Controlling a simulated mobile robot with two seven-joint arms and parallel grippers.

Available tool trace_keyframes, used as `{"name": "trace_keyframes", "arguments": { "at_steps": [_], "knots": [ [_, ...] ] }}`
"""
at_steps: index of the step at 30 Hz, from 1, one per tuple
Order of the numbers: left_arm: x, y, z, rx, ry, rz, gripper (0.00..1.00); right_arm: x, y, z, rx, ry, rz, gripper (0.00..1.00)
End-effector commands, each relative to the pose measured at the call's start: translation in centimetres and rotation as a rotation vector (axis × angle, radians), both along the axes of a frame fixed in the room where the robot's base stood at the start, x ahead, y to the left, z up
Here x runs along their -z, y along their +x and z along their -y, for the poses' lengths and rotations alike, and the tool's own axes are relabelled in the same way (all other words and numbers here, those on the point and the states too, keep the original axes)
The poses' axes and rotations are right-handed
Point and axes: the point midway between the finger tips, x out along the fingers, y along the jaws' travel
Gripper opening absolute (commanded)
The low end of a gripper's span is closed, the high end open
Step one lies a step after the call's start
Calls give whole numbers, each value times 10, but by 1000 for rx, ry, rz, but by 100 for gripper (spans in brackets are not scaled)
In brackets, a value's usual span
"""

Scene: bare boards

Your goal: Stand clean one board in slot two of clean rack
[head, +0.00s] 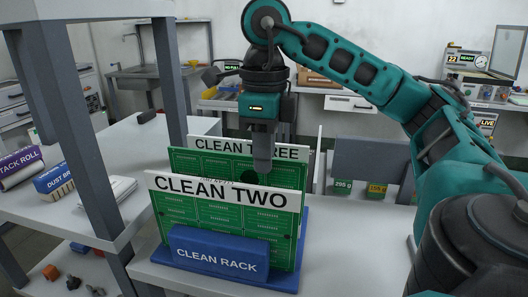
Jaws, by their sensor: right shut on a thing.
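The blue clean rack (220,257) stands on the grey counter with several green boards upright in it. The front board (225,221) has a white strip reading "CLEAN TWO". The rear board's white strip (218,143) reads "CLEAN THREE", partly covered by my gripper. Between them stands a green board (188,160) without a readable name; its lower part is hidden by the front board. My right gripper (262,165) points down and is shut on this middle board near its top edge. Its seating in a slot is hidden. My left gripper is out of view.
A grey shelf post (66,110) rises close to the left of the rack. Bare counter (345,240) lies right of the rack. Boxes (54,180) lie on the left shelf.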

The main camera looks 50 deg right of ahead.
Motion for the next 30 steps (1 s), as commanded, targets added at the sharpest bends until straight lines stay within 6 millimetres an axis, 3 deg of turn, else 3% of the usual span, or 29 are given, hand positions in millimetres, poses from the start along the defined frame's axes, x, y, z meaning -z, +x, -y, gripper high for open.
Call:
{"name": "trace_keyframes", "arguments": {
  "at_steps": [14, 15, 24, 30],
  "knots": [
    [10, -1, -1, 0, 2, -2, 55, 8, 0, 0, 0, 0, 1, 0],
    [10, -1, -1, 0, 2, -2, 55, 8, 0, 0, 0, 0, 1, 8],
    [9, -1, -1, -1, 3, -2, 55, 8, 0, 0, 0, 0, 0, 36],
    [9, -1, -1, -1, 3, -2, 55, 8, 0, 0, 0, 0, -1, 37]
  ]
}}
